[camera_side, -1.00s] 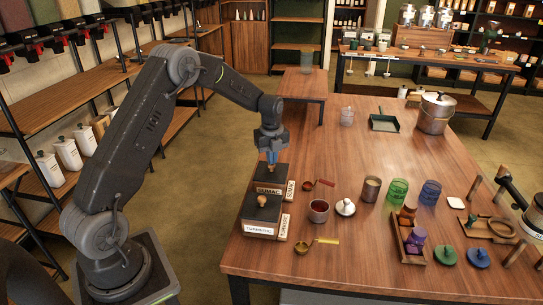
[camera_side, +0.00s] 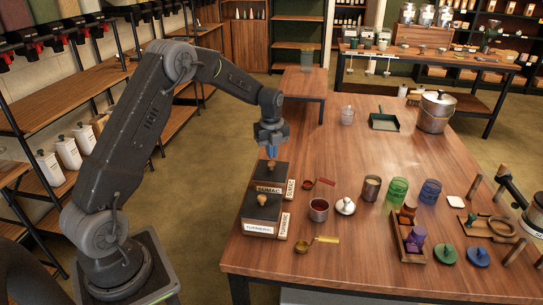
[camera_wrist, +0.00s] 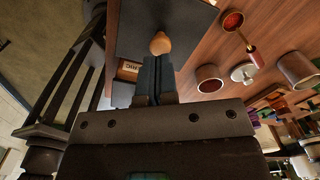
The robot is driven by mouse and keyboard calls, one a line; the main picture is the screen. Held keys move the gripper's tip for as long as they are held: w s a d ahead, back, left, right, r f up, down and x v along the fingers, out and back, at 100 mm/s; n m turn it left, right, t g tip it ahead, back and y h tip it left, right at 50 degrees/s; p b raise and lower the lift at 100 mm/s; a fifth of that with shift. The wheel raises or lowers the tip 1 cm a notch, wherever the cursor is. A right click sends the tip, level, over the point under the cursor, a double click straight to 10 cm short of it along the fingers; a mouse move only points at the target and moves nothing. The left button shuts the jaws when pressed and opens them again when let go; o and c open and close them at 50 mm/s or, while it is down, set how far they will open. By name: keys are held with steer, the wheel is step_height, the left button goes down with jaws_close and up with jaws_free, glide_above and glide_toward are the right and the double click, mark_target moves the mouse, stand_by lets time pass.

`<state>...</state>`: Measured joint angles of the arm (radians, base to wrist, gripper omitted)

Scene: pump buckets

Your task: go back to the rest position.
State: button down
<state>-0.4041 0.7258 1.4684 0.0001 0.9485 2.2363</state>
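My gripper (camera_side: 271,152) points down just above the wooden knob on the black lid of the SUMAC box (camera_side: 271,189). The knob (camera_wrist: 160,43) shows in the wrist view just beyond the fingertips (camera_wrist: 157,62), apart from them. The fingers look close side by side, with no clear gap, and hold nothing that I can see. The lid sits on the box. The TURMERIC box (camera_side: 262,228), also lidded with a wooden knob, stands in front of it.
The table behind the boxes is clear.

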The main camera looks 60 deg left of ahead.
steer(key=shift+r, duration=2.35)
